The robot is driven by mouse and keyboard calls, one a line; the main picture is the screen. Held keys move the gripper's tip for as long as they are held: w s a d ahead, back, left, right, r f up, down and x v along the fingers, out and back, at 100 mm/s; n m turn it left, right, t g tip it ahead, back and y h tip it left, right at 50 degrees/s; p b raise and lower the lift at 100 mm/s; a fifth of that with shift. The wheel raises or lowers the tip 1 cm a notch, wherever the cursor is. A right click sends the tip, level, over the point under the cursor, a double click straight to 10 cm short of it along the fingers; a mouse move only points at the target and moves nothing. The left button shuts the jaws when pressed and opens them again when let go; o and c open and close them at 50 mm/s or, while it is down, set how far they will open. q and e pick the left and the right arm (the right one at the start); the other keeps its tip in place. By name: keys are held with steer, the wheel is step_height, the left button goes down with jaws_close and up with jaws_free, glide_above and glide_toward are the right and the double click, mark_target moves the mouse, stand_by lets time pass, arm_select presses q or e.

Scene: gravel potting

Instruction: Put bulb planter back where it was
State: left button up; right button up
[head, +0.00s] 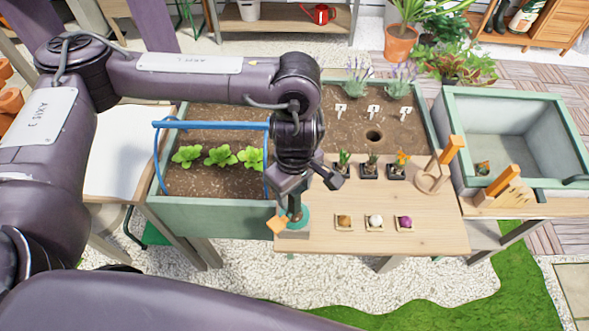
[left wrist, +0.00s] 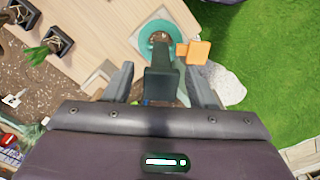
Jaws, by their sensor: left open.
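A tool that looks like the bulb planter (head: 303,219) stands at the front left corner of the wooden table, with a teal ring-shaped lower part and an orange piece beside it. In the left wrist view its teal ring (left wrist: 146,36), orange piece (left wrist: 198,51) and a dark upright part (left wrist: 161,82) show. My left gripper (head: 309,183) is directly above it. Its fingers (left wrist: 161,88) are open on either side of the dark part, with visible gaps. The lower end is partly hidden. My right gripper is out of view.
A planter box (head: 195,218) holds lettuces, lavender and a hole (head: 375,136) in the soil. Three small black pots (head: 370,171) and three bulbs in trays (head: 374,222) are on the table.

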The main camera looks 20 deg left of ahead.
arm_select(q)
step_height(320, 180, up, 6)
steer(key=shift+r, duration=0.9)
